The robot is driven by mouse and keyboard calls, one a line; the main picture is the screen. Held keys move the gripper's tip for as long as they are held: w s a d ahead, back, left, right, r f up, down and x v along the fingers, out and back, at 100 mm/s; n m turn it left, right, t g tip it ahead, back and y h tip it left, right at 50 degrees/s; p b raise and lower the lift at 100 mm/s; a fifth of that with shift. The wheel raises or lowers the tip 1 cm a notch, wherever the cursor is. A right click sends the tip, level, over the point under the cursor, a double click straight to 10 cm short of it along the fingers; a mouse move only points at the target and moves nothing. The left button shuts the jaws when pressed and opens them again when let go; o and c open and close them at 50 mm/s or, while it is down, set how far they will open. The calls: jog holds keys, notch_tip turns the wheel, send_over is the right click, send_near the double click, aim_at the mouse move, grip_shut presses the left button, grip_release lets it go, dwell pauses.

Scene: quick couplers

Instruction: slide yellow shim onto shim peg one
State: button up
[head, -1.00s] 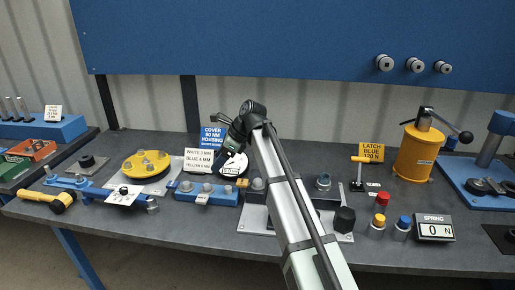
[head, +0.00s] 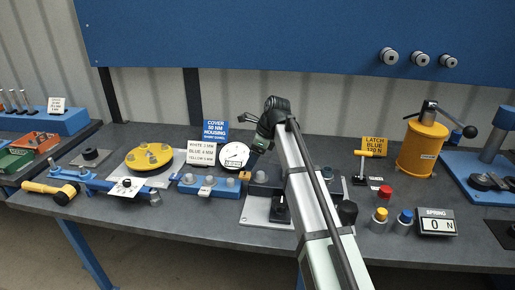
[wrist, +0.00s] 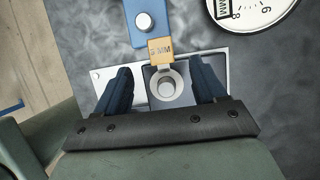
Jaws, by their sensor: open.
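The yellow shim's tab (wrist: 160,49), marked with an MM size, lies at the near end of the blue peg block (wrist: 138,26) in the wrist view. The tab joins a metal ring that appears to surround a silver peg (wrist: 167,89) on a grey block. I cannot tell how far down the ring sits. In the head view the tab (head: 245,176) shows beside the blue block's right end. My gripper (wrist: 163,76) is open, its dark fingers on either side of the ring and peg, with gaps. In the head view my gripper (head: 251,163) is above this spot.
A round dial gauge (head: 234,154) stands close behind. A sign (head: 202,153) lists white, blue and yellow shim sizes. A yellow flanged disc (head: 149,157) lies left. Several capped cylinders and a spring display (head: 436,223) stand right.

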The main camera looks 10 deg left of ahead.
aim_at(244, 174)
jog(key=shift+x, duration=3.2)
jog(key=c, duration=1.3)
